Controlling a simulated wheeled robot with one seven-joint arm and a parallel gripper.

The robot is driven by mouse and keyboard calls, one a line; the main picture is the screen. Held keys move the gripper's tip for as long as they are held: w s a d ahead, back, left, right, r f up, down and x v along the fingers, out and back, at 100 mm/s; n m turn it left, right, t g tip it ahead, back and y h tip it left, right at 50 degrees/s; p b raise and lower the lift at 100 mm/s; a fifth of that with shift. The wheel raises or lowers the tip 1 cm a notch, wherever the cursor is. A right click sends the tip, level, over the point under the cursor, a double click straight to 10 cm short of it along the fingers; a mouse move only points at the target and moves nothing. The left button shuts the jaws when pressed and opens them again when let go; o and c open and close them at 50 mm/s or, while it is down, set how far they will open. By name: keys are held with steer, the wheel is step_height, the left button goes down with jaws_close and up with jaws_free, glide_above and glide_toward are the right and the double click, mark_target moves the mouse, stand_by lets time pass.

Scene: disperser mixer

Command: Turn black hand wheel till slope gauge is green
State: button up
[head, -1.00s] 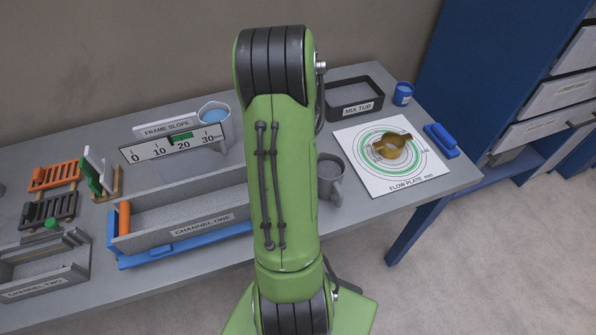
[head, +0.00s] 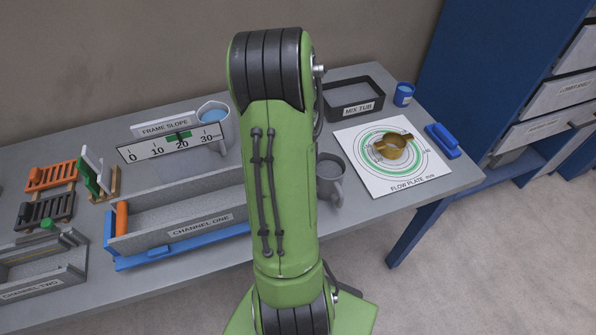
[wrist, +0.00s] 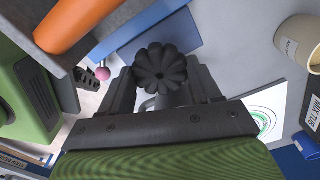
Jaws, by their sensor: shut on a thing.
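The black hand wheel (wrist: 160,66) shows in the wrist view as a lobed knob seen end on. My gripper (wrist: 162,78) is shut on it, one finger on each side. In the head view my green arm hides the wheel and the gripper. The slope gauge (head: 148,152) is a white scale marked 0 to 30 under a FRAME SLOPE label. Its green mark (head: 178,136) lies near 20, with a small dark pointer at it; I cannot tell its exact reading. The CHANNEL ONE trough (head: 150,216) stands on a blue frame (head: 140,258) before the gauge.
A grey mug (head: 330,180) stands just right of my arm. The flow plate (head: 375,182) holds a brass cup (head: 391,149). A mix tub (head: 340,112) is behind. Orange and black racks and CHANNEL TWO crowd the left. The orange roller (wrist: 70,25) is close in the wrist view.

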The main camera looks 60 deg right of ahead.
steer(key=shift+d+m, duration=0.1)
steer(key=shift+m, duration=0.2)
steer(key=o, duration=1.1)
steer(key=shift+c, duration=0.2)
steer(key=shift+r, duration=0.15)
step_height(320, 180, up, 16)
steer(key=p, duration=0.3)
steer(key=shift+f, duration=0.2)
